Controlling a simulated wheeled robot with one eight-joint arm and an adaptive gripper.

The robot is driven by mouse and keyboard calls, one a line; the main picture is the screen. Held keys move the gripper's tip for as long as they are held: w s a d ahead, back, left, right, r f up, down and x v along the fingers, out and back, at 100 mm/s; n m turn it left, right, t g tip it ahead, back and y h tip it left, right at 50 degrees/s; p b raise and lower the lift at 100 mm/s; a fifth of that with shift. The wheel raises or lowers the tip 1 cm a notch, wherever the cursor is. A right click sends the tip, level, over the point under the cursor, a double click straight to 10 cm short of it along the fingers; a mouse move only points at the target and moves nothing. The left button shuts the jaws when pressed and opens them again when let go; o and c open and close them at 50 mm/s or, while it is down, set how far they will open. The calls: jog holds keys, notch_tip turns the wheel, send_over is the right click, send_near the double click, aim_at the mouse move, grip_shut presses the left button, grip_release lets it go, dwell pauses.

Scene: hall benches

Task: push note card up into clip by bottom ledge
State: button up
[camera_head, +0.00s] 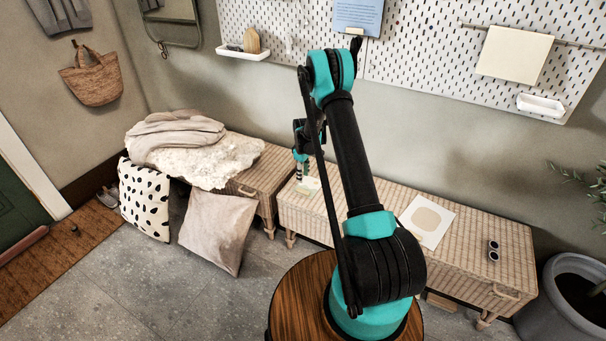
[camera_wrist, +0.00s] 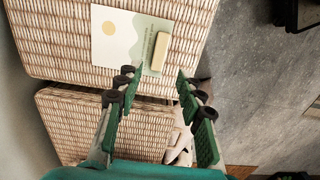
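In the wrist view, a note card (camera_wrist: 118,42) with a yellow sun and green and beige print lies on a wicker bench. A cream bar (camera_wrist: 158,52), perhaps its ledge, lies along one edge of it. My gripper (camera_wrist: 160,80) is open and empty, its fingers apart just short of the bar. In the head view, the card (camera_head: 311,183) is small and pale on the bench, and my gripper (camera_head: 299,172) hangs over it, partly hidden by my arm. A blue printed sheet (camera_head: 358,14) hangs on the pegboard. I cannot make out a clip for certain.
The wicker bench (camera_head: 470,276) also bears a beige-patterned sheet (camera_head: 427,221) and sunglasses (camera_head: 493,250). A second bench (camera_head: 262,180) holds blankets (camera_head: 205,160). The pegboard (camera_head: 430,50) carries a cloth (camera_head: 514,55) and small trays. Cushions (camera_head: 217,229) lean at left.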

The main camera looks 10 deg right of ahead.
aim_at(303, 191)
jog(key=shift+f, duration=4.7)
grip_shut()
jog(key=shift+r, duration=0.1)
jog(key=shift+r, duration=3.95)
